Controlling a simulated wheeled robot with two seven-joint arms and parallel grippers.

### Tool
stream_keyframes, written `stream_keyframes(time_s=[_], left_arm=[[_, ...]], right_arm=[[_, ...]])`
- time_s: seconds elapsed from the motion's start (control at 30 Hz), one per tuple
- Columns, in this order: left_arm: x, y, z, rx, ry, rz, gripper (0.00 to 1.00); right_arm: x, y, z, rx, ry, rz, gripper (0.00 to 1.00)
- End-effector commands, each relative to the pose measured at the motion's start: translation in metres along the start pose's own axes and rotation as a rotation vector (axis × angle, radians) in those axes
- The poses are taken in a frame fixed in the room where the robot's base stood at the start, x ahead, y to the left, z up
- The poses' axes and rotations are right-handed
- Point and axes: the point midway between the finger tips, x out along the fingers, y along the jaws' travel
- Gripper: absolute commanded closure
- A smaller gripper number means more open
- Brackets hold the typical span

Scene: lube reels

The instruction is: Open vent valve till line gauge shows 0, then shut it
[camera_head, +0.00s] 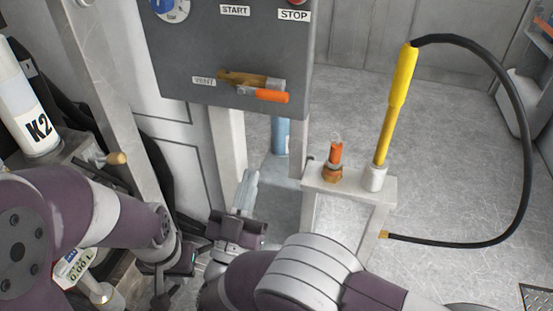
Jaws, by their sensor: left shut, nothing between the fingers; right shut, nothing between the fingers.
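The vent valve (238,78) is on the grey panel, right of its VENT label. Its orange-gripped lever (272,96) lies nearly level, pointing right. A round blue-and-white dial (171,9), possibly the line gauge, is cut off by the top edge; its reading cannot be made out. My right gripper (247,182) is shut and empty, fingers pointing up, below the panel and apart from the lever. My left gripper (163,296) is low at the bottom left, shut and empty, partly hidden by its own arm.
START (235,10) and STOP (294,15) labels are on the panel top. A stand (347,184) at right holds an orange fitting (335,160) and a yellow handle (403,75) with a black hose (523,130). A K2 canister (27,105) and small meter (74,267) are left.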

Motion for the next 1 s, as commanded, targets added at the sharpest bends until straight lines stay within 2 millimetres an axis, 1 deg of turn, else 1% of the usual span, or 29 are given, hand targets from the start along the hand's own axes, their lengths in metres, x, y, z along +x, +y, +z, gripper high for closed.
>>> stream_keyframes(time_s=[0.03, 0.1, 0.17, 0.4, 0.5, 0.6, 0.77, 1.0], left_arm=[[-0.004, 0.0, -0.001, 0.0, 0.001, 0.0, 1.0], [-0.005, 0.0, -0.001, 0.0, 0.001, 0.0, 1.0], [-0.002, 0.0, 0.0, 0.0, 0.001, 0.0, 1.0], [0.006, 0.0, 0.001, 0.0, 0.0, 0.0, 1.0], [0.009, 0.0, 0.001, 0.0, 0.0, 0.0, 1.0], [0.012, 0.0, 0.001, 0.0, 0.0, 0.0, 1.0], [0.013, 0.0, 0.002, 0.0, 0.0, 0.0, 1.0], [0.013, 0.0, 0.002, 0.0, 0.0, 0.0, 1.0]], right_arm=[[0.009, 0.001, -0.003, -0.001, 0.0, 0.003, 1.0], [0.022, 0.001, -0.003, -0.001, 0.001, 0.004, 1.0], [0.034, 0.001, -0.001, 0.0, 0.0, 0.005, 1.0], [0.087, 0.001, 0.0, 0.0, -0.001, 0.003, 1.0], [0.105, 0.001, 0.0, 0.002, 0.0, 0.003, 1.0], [0.12, 0.001, 0.0, 0.001, -0.001, 0.0, 1.0], [0.133, 0.0, -0.001, 0.001, -0.001, -0.001, 1.0], [0.135, 0.0, -0.001, 0.001, -0.002, -0.002, 1.0]])
